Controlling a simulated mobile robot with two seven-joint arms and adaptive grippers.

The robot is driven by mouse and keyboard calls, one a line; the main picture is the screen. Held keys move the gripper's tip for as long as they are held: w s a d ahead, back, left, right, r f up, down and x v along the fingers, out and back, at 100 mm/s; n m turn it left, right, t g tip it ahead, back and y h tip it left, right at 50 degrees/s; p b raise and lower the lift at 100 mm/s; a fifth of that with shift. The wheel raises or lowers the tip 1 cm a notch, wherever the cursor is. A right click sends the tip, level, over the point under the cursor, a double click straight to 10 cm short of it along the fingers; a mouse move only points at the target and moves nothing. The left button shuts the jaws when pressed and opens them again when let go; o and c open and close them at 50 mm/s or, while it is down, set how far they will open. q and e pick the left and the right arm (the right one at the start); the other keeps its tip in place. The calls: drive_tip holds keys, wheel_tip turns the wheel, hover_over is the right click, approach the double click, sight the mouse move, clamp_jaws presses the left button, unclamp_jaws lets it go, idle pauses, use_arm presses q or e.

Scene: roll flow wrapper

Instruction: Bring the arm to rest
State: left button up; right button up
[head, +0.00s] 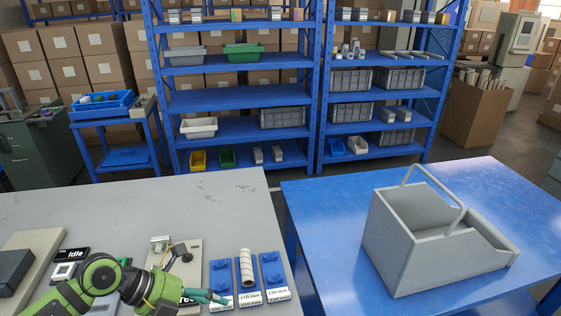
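My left arm, green and black, reaches in from the bottom left over the grey table. Its gripper (213,297) has teal fingers pointing right, low beside the left blue holder (221,273). The fingers look close together; whether they are shut I cannot tell, and I see nothing held in them. The right blue holder (272,271) is empty. White labels with mm sizes lie at the holders' front ends. My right gripper is not in view.
A black "Idle" sign (72,254) and a beige panel with a lever (183,262) are close to my arm. A grey handled carrier (415,243) stands on the blue table (330,205) at right. The back of the grey table (130,208) is clear. Blue shelves (215,102) stand behind.

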use_arm(q)
drive_tip(key=w+d+r+n+t+h, duration=0.35)
drive_tip(key=d+r+h, duration=0.35)
drive_tip(key=d+r, duration=0.25)
drive_tip(key=w+a+r+n+t+y, duration=0.2)
drive_tip(key=a+r+n+t, duration=0.3)
drive_tip(key=n+t, duration=0.55)
drive_tip(key=s+a+f+n+y, duration=0.2)
drive_tip(key=a+f+n+y, duration=0.9)
drive_tip(key=n+y, duration=0.4)
drive_tip(key=s+d+f+n+g+h, duration=0.1)
drive_tip(key=s+f+g, duration=0.55)
drive_tip(key=s, duration=0.35)
drive_tip(key=s+d+f+n+g+h, duration=0.1)
drive_tip(key=s+d+f+n+g, duration=0.1)
drive_tip(key=s+f+g, duration=0.7)
drive_tip(key=s+f+t, duration=0.2)
drive_tip(key=s+f, duration=0.1)
drive_tip(key=f, duration=2)
drive_tip(key=s+a+f+g, duration=0.1)
drive_tip(key=s+a+f, duration=0.2)
drive_tip(key=s+f, duration=1)
drive_tip(key=s, duration=0.3)
drive_tip(key=shift+a+m+y, duration=0.15)
drive_tip(key=shift+m+y, duration=0.15)
drive_tip(key=shift+y, duration=0.1)
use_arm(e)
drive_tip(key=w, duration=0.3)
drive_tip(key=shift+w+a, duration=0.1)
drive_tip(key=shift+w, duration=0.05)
